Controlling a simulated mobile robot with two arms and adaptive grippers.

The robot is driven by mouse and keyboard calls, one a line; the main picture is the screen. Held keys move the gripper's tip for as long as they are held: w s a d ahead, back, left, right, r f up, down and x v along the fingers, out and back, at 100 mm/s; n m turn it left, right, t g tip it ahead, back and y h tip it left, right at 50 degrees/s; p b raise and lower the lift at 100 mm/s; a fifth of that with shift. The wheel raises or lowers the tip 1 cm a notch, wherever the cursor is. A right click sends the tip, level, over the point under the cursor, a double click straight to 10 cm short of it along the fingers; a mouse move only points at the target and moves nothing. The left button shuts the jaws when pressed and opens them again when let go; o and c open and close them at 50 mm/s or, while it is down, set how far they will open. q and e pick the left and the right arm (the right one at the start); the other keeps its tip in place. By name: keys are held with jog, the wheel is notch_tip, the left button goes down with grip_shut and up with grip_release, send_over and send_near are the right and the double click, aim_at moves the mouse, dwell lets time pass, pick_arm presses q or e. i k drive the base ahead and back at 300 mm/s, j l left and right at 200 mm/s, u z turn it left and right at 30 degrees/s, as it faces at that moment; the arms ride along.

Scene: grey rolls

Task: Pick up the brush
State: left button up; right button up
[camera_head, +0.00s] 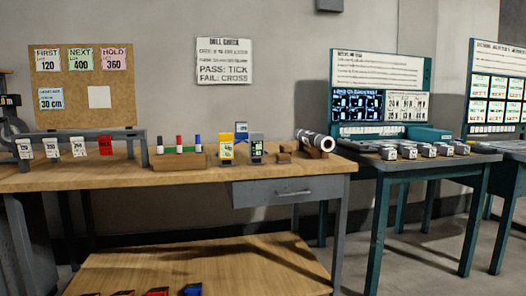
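I cannot make out a brush for certain in the head view. A wooden workbench (210,180) carries several small things. A wooden block (180,161) holds upright sticks with red, green and blue parts, too small to identify. A yellow device (226,146) and a grey device (257,148) stand beside it. A pale roll with a dark end (315,142) lies tilted on a wooden support at the bench's right end. Neither of my grippers is in view.
A grey drawer (285,192) hangs under the bench top. The lower shelf (200,262) holds red and blue things at the bottom edge. A teal table (400,168) with several grey blocks stands right. The bench's front strip is clear. A corkboard (82,115) stands behind.

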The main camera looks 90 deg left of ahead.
aim_at(284, 148)
jog(key=u, duration=2.4)
